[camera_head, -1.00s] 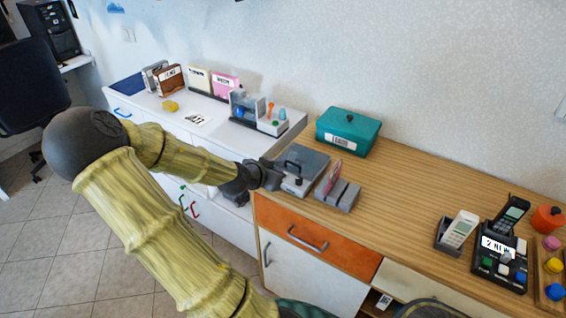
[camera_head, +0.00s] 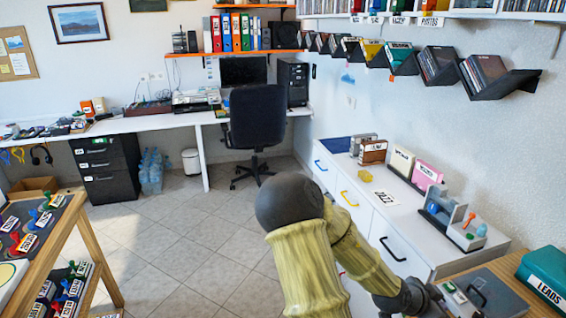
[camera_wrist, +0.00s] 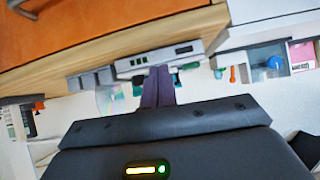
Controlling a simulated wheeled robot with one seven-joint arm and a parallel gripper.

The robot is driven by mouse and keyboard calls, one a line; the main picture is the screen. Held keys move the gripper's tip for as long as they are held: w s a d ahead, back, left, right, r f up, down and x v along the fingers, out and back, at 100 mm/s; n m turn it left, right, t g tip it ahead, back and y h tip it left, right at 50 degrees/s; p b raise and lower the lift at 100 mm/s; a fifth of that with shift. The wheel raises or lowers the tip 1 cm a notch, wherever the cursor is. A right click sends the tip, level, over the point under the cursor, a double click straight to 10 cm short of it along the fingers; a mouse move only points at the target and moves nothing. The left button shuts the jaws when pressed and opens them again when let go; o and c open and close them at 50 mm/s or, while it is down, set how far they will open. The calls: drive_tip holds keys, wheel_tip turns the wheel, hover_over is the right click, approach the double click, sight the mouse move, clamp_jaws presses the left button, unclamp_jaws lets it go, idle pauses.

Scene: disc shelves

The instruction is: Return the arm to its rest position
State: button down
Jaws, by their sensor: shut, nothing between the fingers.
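My arm, yellow-green with a dark round elbow, rises from the bottom of the head view, bent over at the elbow. Its dark wrist reaches down toward the grey box (camera_head: 482,297) on the wooden counter (camera_head: 462,268). In the wrist view my gripper (camera_wrist: 158,72) shows two dark fingers pressed together with nothing between them. The fingertips lie in front of the grey box (camera_wrist: 155,60) in that picture; whether they touch it I cannot tell. In the head view the fingers are not clear.
A white cabinet (camera_head: 371,236) with a pink box (camera_head: 427,175) and a grey organiser (camera_head: 450,218) stands beside the arm. A teal box (camera_head: 545,279) is at lower right. An orange drawer front (camera_wrist: 95,25) shows in the wrist view. Open tiled floor (camera_head: 190,245) lies left.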

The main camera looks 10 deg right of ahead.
drive_tip(key=w+a+r+n+t+y+p, duration=0.1)
drive_tip(key=w+a+n+y+p, duration=0.15)
drive_tip(key=a, duration=0.55)
drive_tip(key=w+a+r+n+t+y+p, duration=0.1)
drive_tip(key=w+a+n+y+p, duration=0.2)
drive_tip(key=a, duration=0.5)
drive_tip(key=s+a+r+n+y+p, duration=0.1)
drive_tip(key=a+r+n+y+p, duration=0.1)
drive_tip(key=a+r+n, duration=0.4)
drive_tip(key=s+a+r+n+y+p, duration=0.2)
drive_tip(key=a+r+n, duration=0.4)
drive_tip(key=a, duration=0.4)
drive_tip(key=shift+s+a+r+y+p, duration=0.3)
drive_tip(key=shift+a+r+y+p, duration=0.15)
drive_tip(key=shift+y, duration=0.2)
